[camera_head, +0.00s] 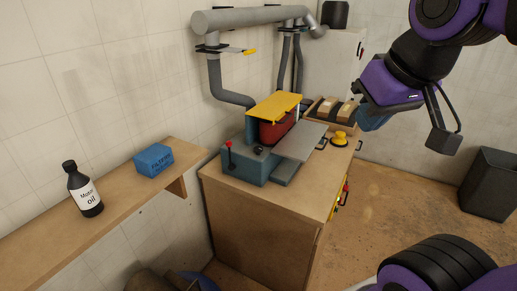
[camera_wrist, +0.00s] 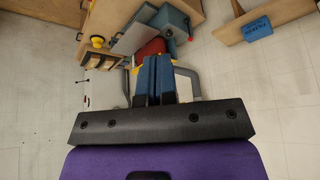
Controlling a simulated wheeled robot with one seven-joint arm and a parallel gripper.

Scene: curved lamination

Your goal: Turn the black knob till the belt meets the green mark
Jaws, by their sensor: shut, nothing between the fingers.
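The blue-grey sanding machine (camera_head: 257,168) stands on a wooden cabinet. A small black knob (camera_head: 259,150) is on its top, in front of a red belt part (camera_head: 277,131) under a yellow cover (camera_head: 275,106). The machine also shows upside down in the wrist view (camera_wrist: 172,20), with the red belt part (camera_wrist: 150,48) partly behind the fingers. I cannot make out a green mark in either view. My gripper (camera_head: 370,123) is up and to the right of the machine, well apart from the knob. Its blue fingers (camera_wrist: 154,62) are together and empty.
A red-topped lever (camera_head: 229,148) stands at the machine's left corner. A yellow button (camera_head: 339,138) and a tray of wood blocks (camera_head: 321,108) are on the cabinet's right. Grey ducts (camera_head: 240,18) run above. A shelf (camera_head: 110,215) holds a bottle (camera_head: 84,190) and a blue box (camera_head: 153,160).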

